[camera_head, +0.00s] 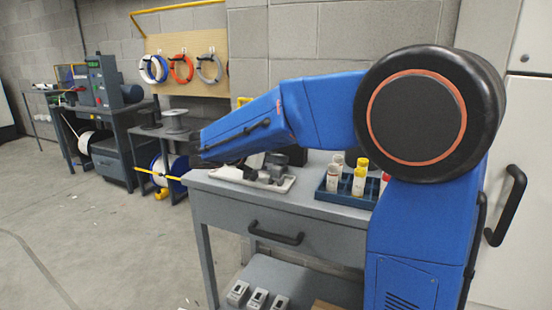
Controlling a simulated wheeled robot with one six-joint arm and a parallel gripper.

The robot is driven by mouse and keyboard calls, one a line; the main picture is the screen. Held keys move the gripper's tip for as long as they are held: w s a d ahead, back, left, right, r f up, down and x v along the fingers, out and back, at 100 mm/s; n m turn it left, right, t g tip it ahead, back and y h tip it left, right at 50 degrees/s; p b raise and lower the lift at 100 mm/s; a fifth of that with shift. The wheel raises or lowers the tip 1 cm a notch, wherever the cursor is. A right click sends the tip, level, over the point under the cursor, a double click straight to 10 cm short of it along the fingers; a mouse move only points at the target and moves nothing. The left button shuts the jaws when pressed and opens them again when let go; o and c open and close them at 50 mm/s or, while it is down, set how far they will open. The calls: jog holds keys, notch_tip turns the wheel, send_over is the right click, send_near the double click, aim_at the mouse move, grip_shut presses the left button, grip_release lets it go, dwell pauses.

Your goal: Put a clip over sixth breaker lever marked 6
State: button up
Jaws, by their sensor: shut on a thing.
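My blue arm reaches across the picture from the right, and its forearm ends at the left in a dark part above the workbench's left end. I cannot make out my gripper's fingers or anything between them. I cannot make out a row of numbered breaker levers. No clip can be told for certain. A pale tray (284,188) on the bench holds dark grey pieces (268,174) too small to name, partly behind my forearm.
The grey workbench (322,207) has a blue rack (348,197) of white and yellow-topped containers. Several small pale devices (258,299) sit on its lower shelf. A green-grey machine (103,82) stands far left. Cable coils (181,68) hang behind. Floor at left is clear.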

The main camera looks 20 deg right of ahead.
jog(key=shift+f, duration=0.15)
jog(key=o, duration=0.8)
